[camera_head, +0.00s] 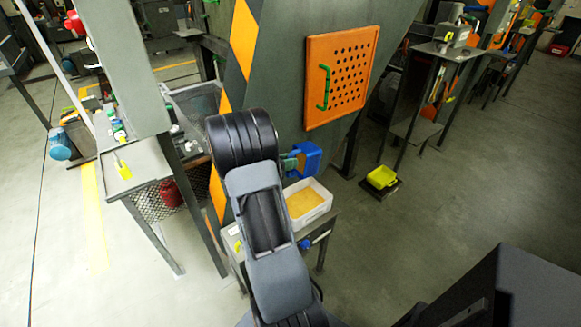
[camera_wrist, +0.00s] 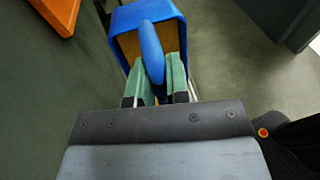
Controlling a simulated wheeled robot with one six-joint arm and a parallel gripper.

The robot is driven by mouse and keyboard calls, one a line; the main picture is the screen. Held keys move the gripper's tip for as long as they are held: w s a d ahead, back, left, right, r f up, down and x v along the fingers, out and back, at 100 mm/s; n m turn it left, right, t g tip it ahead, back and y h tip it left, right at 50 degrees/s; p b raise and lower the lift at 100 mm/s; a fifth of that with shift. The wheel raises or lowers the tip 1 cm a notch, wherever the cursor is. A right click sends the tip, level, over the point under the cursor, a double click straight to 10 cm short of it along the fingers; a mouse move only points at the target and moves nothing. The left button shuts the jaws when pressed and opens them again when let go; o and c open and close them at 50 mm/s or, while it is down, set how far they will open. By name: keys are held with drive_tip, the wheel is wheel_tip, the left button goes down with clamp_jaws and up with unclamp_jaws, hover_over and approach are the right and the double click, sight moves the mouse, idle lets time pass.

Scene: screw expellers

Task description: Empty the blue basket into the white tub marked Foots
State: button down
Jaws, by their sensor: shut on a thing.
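The blue basket (camera_head: 308,158) hangs just above and behind the white tub in the head view. In the wrist view the blue basket (camera_wrist: 176,14) is at the top middle, with tan material or surface showing inside its rim. My gripper (camera_wrist: 157,68) has its green fingers shut on the basket's blue handle; in the head view my gripper (camera_head: 289,163) is small and partly hidden by my arm. The white tub (camera_head: 318,212) stands on a small stand, holding yellow-orange material. No marking on the tub is readable. I cannot tell how full the basket is.
A big grey-green machine (camera_head: 283,60) with an orange perforated panel (camera_head: 340,78) rises close behind the basket. A metal table (camera_head: 147,172) stands on the left.

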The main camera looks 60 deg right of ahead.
sight(288, 173)
drive_tip(key=shift+w+a+f+m+g+h+b, duration=0.15)
drive_tip(key=shift+f+g+h+b, duration=0.5)
drive_tip(key=shift+b, duration=0.85)
drive_tip(key=shift+s+a+f+m+g+h+b, duration=0.15)
drive_tip(key=shift+f+m+g+h+b, duration=0.1)
drive_tip(key=shift+f+h+b, duration=1)
drive_tip(key=shift+w+r+b, duration=0.1)
drive_tip(key=shift+r+b, duration=0.1)
drive_tip(key=shift+b, duration=0.4)
drive_tip(key=shift+g, duration=0.3)
